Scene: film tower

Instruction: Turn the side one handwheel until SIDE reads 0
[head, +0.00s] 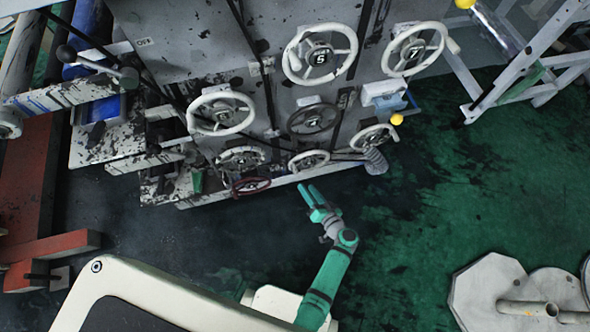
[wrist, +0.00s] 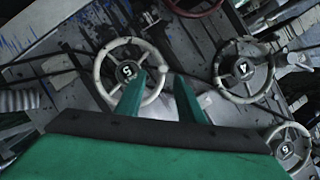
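Several handwheels are on the grey machine face (head: 185,60) in the head view. White-rimmed ones include an upper middle wheel (head: 300,73) with a number plate, an upper right wheel (head: 398,67) marked 7 and a left wheel (head: 191,119). A dark wheel (head: 313,121) is in the middle, and smaller wheels and a dark red one (head: 250,186) sit low. I cannot tell which is side one, and no SIDE reading is legible. My gripper (head: 309,190) is open and empty below the low wheels. In the wrist view, its fingers (wrist: 160,80) overlap a white-rimmed wheel (wrist: 101,87); contact is not visible.
A red beam (head: 50,245) lies at the left. White frame legs (head: 470,85) stand at the upper right, and a pale plate (head: 485,275) with pipes is at the lower right. Yellow knobs (head: 397,119) stick out by the machine.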

